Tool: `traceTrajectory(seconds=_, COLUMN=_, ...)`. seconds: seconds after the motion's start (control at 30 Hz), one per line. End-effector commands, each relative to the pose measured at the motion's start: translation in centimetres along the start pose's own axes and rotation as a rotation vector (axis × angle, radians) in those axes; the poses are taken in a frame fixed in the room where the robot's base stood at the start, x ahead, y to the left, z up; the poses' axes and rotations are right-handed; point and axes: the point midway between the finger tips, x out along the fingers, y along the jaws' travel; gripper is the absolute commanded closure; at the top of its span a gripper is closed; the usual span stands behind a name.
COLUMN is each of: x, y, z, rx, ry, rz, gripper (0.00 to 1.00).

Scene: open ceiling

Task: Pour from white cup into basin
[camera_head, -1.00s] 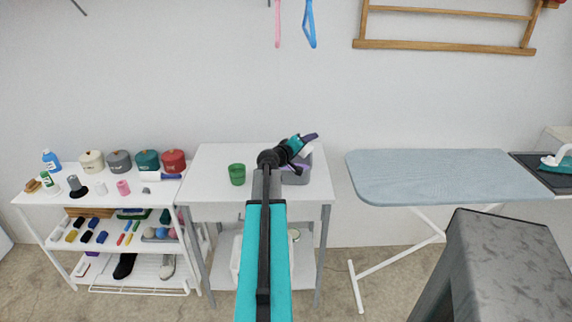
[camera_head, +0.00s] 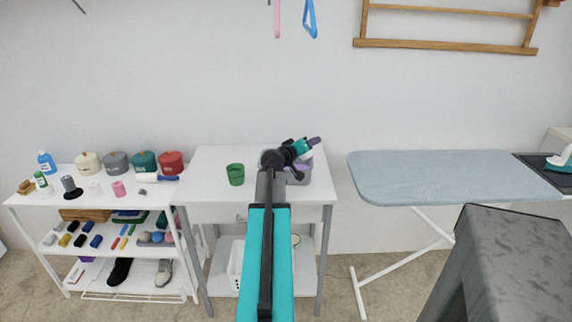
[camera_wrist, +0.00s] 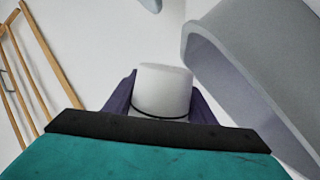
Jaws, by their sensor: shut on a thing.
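My gripper (camera_head: 315,142) is over the small white table (camera_head: 212,160). Its purple fingers are shut on the white cup (camera_wrist: 162,92), seen between them in the wrist view. In the head view the cup is hidden behind my gripper. The grey basin (camera_head: 304,180) stands on the right part of the table, below my gripper and partly covered by my arm. In the wrist view the basin (camera_wrist: 255,65) rises on the right, beside the cup with a gap in the picture. The inside of the cup cannot be seen.
A green cup (camera_head: 236,175) stands on the table left of the basin. A white shelf rack (camera_head: 60,215) with jars and small items is to the left. An ironing board (camera_head: 430,175) is to the right. The table's left part is clear.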

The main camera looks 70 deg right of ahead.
Motion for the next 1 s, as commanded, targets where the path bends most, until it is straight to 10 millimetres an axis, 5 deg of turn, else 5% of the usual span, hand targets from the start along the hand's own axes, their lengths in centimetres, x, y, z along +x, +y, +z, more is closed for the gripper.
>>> traceTrajectory(seconds=1.0, x=0.2, y=1.9, z=2.4, rx=0.389, ry=0.043, rz=-0.079, gripper=0.74)
